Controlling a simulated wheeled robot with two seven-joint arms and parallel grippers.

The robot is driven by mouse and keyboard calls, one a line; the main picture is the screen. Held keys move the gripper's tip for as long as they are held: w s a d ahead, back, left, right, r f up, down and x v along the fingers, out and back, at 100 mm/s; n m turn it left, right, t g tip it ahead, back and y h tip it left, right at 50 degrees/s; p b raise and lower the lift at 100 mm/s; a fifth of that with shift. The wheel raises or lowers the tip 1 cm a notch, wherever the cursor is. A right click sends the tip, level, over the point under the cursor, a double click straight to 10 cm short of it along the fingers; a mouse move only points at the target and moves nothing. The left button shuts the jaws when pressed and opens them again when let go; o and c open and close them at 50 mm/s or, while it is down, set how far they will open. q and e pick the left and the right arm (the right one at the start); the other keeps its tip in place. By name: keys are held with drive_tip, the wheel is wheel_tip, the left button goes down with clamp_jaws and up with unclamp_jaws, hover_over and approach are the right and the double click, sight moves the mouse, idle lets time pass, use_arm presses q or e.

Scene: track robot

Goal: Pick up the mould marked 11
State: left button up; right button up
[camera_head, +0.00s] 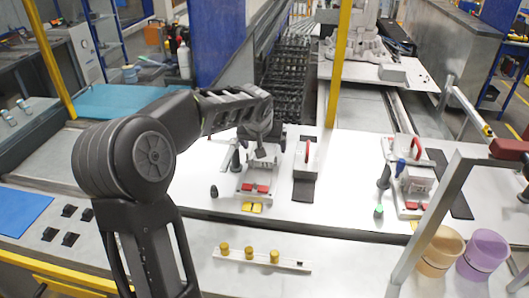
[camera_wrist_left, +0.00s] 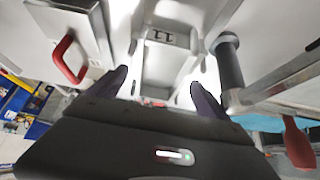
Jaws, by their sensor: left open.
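The mould marked 11 (camera_wrist_left: 172,62) is a pale grey block, seen close up in the left wrist view with its dark number near the top. In the head view my left arm reaches over a white fixture (camera_head: 254,190) with red pads, and my left gripper (camera_head: 262,150) hangs above it, largely hiding the mould. In the left wrist view the two dark fingers of my left gripper (camera_wrist_left: 160,84) are apart, one on each side of the mould, with nothing held. Whether they touch it I cannot tell. My right gripper is not in view.
A grey block with a red handle (camera_head: 310,152) stands just right of the fixture. A similar fixture (camera_head: 411,180) is farther right. A white strip with yellow knobs (camera_head: 262,258) lies in front. Orange (camera_head: 440,252) and purple (camera_head: 482,254) cups stand at the lower right.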

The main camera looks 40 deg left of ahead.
use_arm(q)
drive_tip(key=shift+c, duration=0.2)
clamp_jaws()
idle(1.0)
